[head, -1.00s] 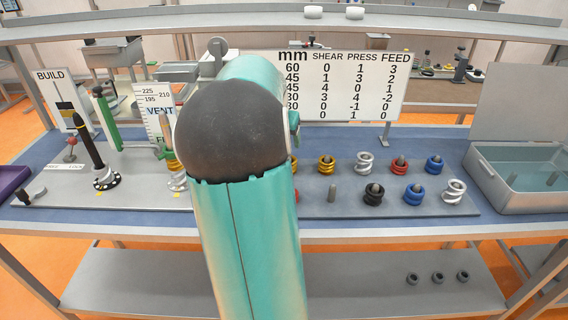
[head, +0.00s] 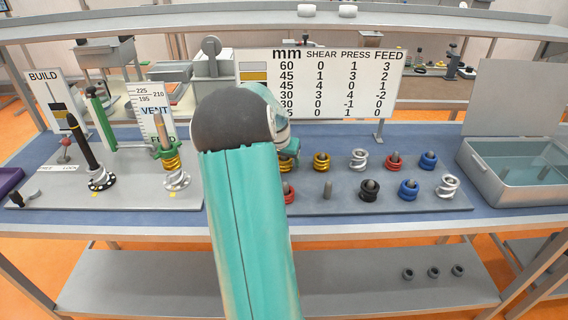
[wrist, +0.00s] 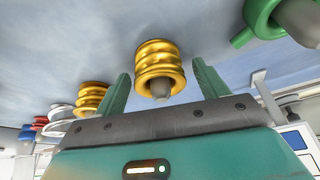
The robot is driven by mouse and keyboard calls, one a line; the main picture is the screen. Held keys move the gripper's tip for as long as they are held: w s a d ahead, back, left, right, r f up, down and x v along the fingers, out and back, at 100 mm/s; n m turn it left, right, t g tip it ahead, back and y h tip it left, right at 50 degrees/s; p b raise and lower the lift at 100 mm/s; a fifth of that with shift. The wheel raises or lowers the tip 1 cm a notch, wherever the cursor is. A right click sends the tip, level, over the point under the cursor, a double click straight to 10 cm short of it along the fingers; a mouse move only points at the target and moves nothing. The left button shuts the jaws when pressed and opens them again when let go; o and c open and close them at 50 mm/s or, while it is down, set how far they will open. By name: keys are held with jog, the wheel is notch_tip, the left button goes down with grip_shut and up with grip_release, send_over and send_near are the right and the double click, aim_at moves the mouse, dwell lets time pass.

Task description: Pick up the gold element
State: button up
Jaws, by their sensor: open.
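In the wrist view a gold element (wrist: 158,62), a coil of stacked rings on a grey peg, sits between the two green fingers of my gripper (wrist: 161,70). The fingers are open, one on each side of it, with gaps visible. Another gold coil (head: 171,163) is on the post under the green clamp (head: 166,149).
Silver (head: 358,158), red (head: 395,161) and blue (head: 428,161) coils stand in the same row. A black coil (head: 370,190) is in the front row. A bare peg (head: 327,190) is beside it. An open metal bin (head: 510,185) stands at right.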

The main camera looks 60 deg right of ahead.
jog(key=shift+f, duration=0.1)
jog(key=c, duration=1.2)
jog(key=shift+c, duration=0.2)
